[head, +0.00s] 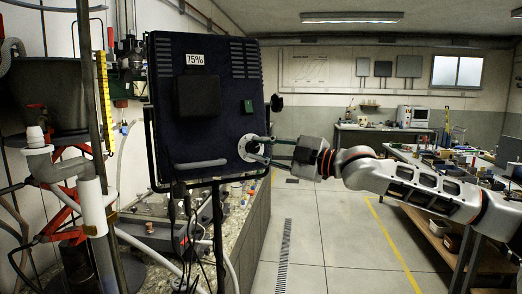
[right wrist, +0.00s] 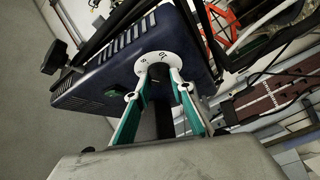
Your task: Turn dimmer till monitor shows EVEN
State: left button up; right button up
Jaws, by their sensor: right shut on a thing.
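The dark blue lamp panel (head: 215,110) stands on a black pole in the middle of the head view, its back towards me with a "75%" label. The dimmer (head: 247,148) is a round white dial near its lower right edge. It also shows in the right wrist view (right wrist: 153,58) with numbers on its rim. My right gripper (head: 263,149) reaches in from the right and is shut on the dimmer's knob, which its fingers mostly hide. The fingers also show in the right wrist view (right wrist: 162,82). I see no readable monitor text. My left gripper is not in view.
A stone-topped bench (head: 258,215) with cables and small parts lies below the panel. Pipes and a dark vessel (head: 45,95) crowd the left. The floor (head: 335,225) between is clear.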

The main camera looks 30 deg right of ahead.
jog(key=o, duration=1.1)
jog(key=v, duration=1.2)
jog(key=shift+r, duration=0.1)
